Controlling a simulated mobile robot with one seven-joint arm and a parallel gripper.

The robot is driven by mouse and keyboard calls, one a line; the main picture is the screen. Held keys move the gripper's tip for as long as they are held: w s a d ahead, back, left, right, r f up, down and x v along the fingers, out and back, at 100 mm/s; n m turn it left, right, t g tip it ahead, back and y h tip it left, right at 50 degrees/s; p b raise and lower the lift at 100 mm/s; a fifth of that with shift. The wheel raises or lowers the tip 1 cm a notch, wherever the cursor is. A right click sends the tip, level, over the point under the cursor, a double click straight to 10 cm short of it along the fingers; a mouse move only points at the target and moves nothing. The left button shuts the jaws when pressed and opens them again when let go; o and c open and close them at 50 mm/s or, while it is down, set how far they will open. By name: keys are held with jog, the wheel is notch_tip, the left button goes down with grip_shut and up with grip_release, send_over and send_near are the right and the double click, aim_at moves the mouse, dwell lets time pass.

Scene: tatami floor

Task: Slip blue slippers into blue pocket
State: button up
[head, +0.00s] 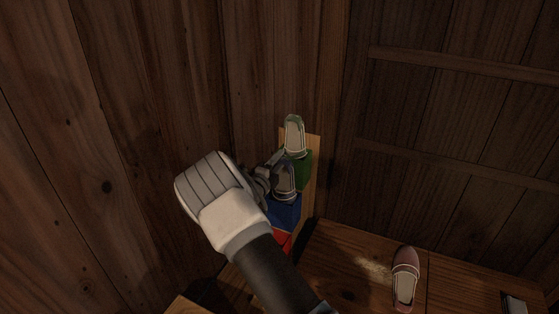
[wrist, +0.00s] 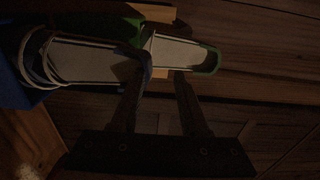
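The blue slipper (head: 284,178) stands with its lower part in the blue pocket (head: 284,212) of the wall rack, pale inner sole outward. In the wrist view, the slipper (wrist: 85,62) reaches from the blue pocket (wrist: 14,78) at the left edge to my near finger. Two curved edges show at its pocket end; I cannot tell whether a second slipper is there. My gripper (head: 268,177) is beside the slipper's upper end. In the wrist view, my gripper's fingers (wrist: 160,75) are apart, and nothing is visibly clamped between them.
Above is a green pocket (head: 302,170) with a green slipper (head: 294,134) standing in it, close to my fingers. A red pocket (head: 281,242) is below. A pink slipper (head: 405,279) lies on the wooden surface at right. Wooden walls enclose the corner.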

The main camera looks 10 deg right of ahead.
jog(key=p+v, duration=0.4)
jog(key=v, duration=1.2)
jog(key=shift+s, duration=0.3)
jog(key=shift+a+r, duration=0.1)
